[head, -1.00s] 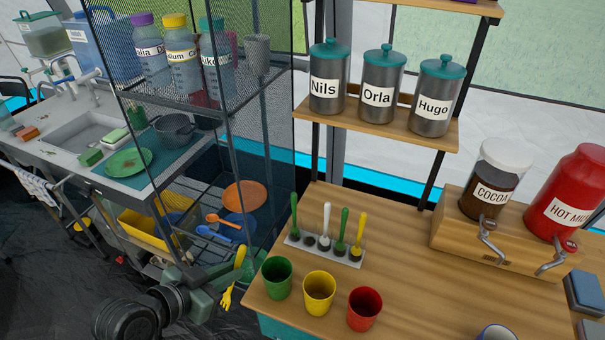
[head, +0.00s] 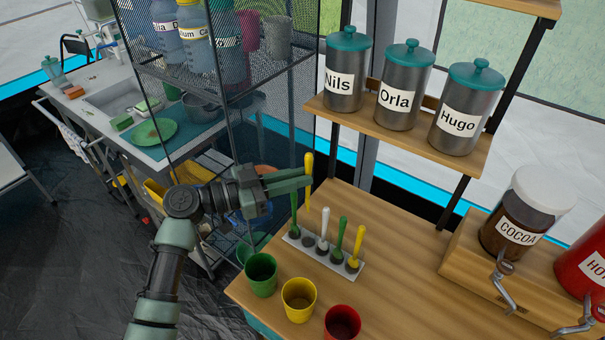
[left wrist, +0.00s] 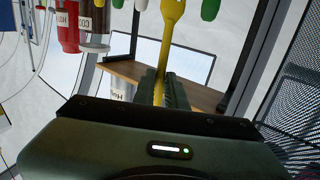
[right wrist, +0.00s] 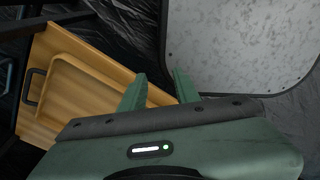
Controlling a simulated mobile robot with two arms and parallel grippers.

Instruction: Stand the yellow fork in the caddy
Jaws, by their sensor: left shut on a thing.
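My left gripper (head: 303,180) is shut on the yellow fork (head: 308,163). The fork is held upright, its handle end up, in front of the back left of the white slotted rack (head: 345,266) in the head view. Its lower end is hard to make out there. In the left wrist view the fork (left wrist: 172,14) runs between the fingers. The rack holds several green, white and yellow utensils upright. A green cup (head: 261,275), a yellow cup (head: 299,300) and a red cup (head: 342,324) stand beside it. I cannot tell which holder is the caddy. My right gripper (right wrist: 160,85) is open and empty.
Canisters (head: 398,95) stand on the shelf above. The cocoa dispenser (head: 520,215) and red dispenser (head: 590,262) are at the right. A mesh rack (head: 215,110) is at the left. The counter's middle (head: 420,270) is clear. The right wrist view shows a wooden tray-like thing (right wrist: 60,85).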

